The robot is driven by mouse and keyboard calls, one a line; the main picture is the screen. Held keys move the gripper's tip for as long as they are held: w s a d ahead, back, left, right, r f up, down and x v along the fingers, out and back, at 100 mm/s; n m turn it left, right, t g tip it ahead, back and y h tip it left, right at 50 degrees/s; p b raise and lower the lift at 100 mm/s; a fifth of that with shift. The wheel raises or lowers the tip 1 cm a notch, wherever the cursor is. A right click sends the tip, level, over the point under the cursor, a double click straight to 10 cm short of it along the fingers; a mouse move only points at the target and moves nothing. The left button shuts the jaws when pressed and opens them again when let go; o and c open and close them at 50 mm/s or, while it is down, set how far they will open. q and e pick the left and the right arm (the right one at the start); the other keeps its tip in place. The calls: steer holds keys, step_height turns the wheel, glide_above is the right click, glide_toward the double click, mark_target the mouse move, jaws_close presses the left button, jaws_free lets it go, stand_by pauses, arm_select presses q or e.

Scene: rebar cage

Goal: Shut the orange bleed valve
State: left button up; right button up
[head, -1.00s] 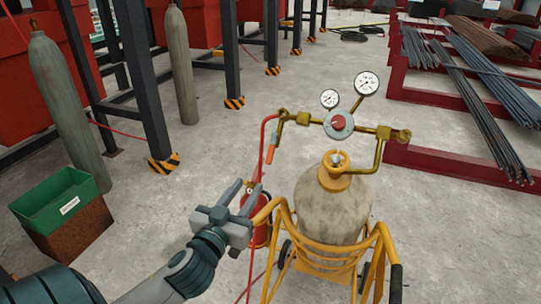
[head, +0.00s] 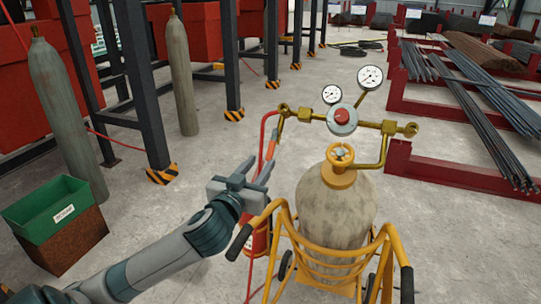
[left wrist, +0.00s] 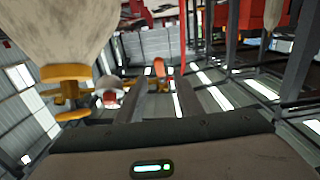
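A small orange lever (head: 272,141), which looks like the bleed valve's handle, hangs by the red hose below the left end of the brass manifold (head: 310,117). It also shows in the left wrist view (left wrist: 158,67), ahead of the fingers. My left gripper (head: 260,167) is open and empty just below the lever, fingers pointing up toward it. Its two fingers show apart in the left wrist view (left wrist: 158,100). I cannot tell whether a fingertip touches the lever. My right gripper is out of view.
The gas cylinder (head: 335,212) stands in a yellow cart (head: 330,268) right of my gripper. A yellow handwheel (head: 341,154) and two gauges (head: 370,77) sit above it. A red extinguisher (head: 257,238) is below my gripper. A green bin (head: 55,205) stands left.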

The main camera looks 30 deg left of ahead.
mark_target(270, 151)
arm_select(q)
steer(key=p+x, duration=0.2)
steer(key=x, duration=0.5)
steer(key=shift+r, duration=0.1)
steer(key=shift+w+a, duration=0.1)
steer(key=shift+w, duration=0.5)
jaws_close()
